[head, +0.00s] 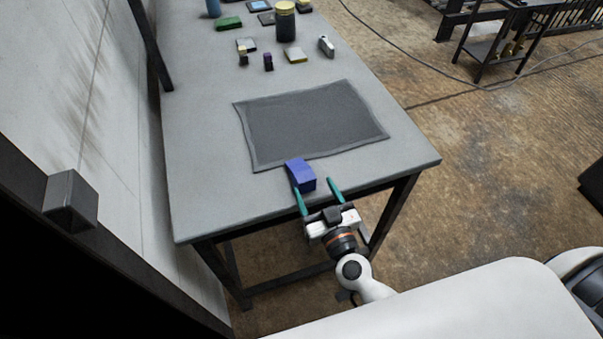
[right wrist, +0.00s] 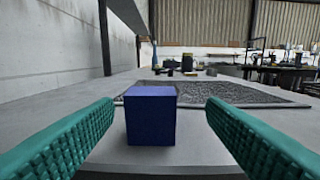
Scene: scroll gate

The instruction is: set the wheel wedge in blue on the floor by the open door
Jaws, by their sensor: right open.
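The blue wheel wedge (head: 300,176) lies on the grey table near its front edge, at the near edge of a dark mat. My right gripper (head: 318,192) is open at the table's front edge, its teal fingers pointing toward the wedge. In the right wrist view the wedge (right wrist: 151,115) stands between and beyond the two fingers (right wrist: 160,130), with a gap on each side; it is not held. My left gripper is in neither view. An open door is not clearly visible; a dark opening (head: 60,285) shows at the lower left.
The dark mat (head: 310,122) lies flat on the table (head: 205,190). Several small items, including a dark jar with a yellow lid (head: 285,22) and a green block (head: 228,23), stand at the far end. Brown floor (head: 480,170) is open to the right; a cable crosses it farther back.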

